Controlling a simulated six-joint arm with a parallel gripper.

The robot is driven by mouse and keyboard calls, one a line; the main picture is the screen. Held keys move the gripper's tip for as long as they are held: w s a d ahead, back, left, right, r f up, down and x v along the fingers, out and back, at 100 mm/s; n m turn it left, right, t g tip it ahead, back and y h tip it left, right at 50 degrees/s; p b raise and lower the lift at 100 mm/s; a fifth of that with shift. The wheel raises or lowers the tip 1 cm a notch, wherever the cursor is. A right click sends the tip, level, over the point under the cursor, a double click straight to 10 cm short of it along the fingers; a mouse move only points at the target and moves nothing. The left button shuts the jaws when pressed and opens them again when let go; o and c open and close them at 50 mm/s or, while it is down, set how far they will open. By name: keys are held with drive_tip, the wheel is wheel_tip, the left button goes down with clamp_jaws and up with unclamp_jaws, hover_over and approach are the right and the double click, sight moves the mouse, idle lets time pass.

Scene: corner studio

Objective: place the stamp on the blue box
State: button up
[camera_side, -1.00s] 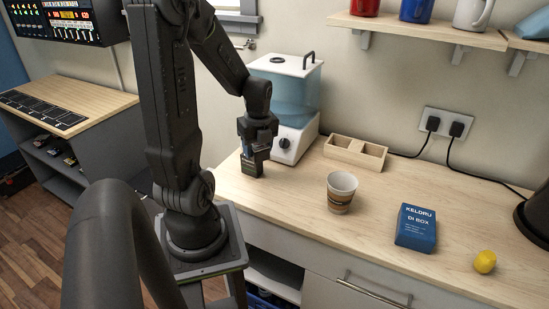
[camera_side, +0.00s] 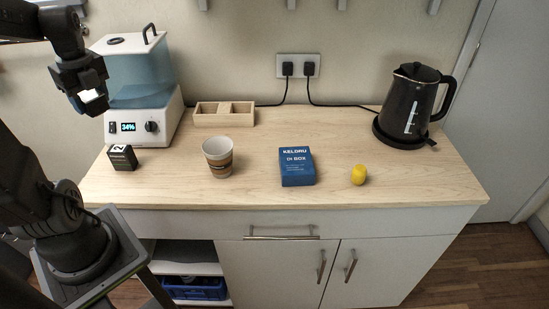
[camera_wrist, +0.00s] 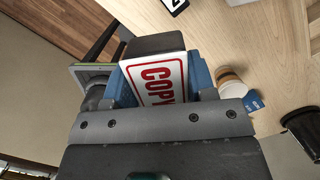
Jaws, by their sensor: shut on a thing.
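The stamp (camera_wrist: 160,82) shows in the wrist view as a dark block with a white label and the red letters "COPY". My gripper (camera_side: 90,98) is shut on it, with blue fingers at both sides in the wrist view. In the side view they are in the air at the upper left, above the counter's left end, and only a small white patch of the stamp shows. The blue box (camera_side: 297,168), lettered "KELDRU DI BOX", lies on the counter well to the right of my gripper. Its corner also shows in the wrist view (camera_wrist: 253,101).
A small dark box (camera_side: 122,158) stands at the counter's left. A paper cup (camera_side: 218,158) stands between it and the blue box. A yellow object (camera_side: 359,175) is right of the blue box. A tank appliance (camera_side: 140,95), wooden organiser (camera_side: 223,115) and kettle (camera_side: 411,105) line the back.

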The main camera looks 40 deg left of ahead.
drive_tip(key=w+m, duration=0.2)
drive_tip(key=w, duration=0.6)
drive_tip(key=m, duration=0.5)
hover_over(296, 158)
drive_tip(key=shift+t, duration=0.4)
drive_tip(key=f, duration=1.2)
drive_tip(key=shift+s+f, duration=0.15)
drive_tip(key=shift+s, duration=0.1)
drive_tip(key=shift+w+d+f, duration=0.1)
drive_tip(key=shift+d+f, duration=0.15)
drive_tip(key=shift+f, duration=1.85)
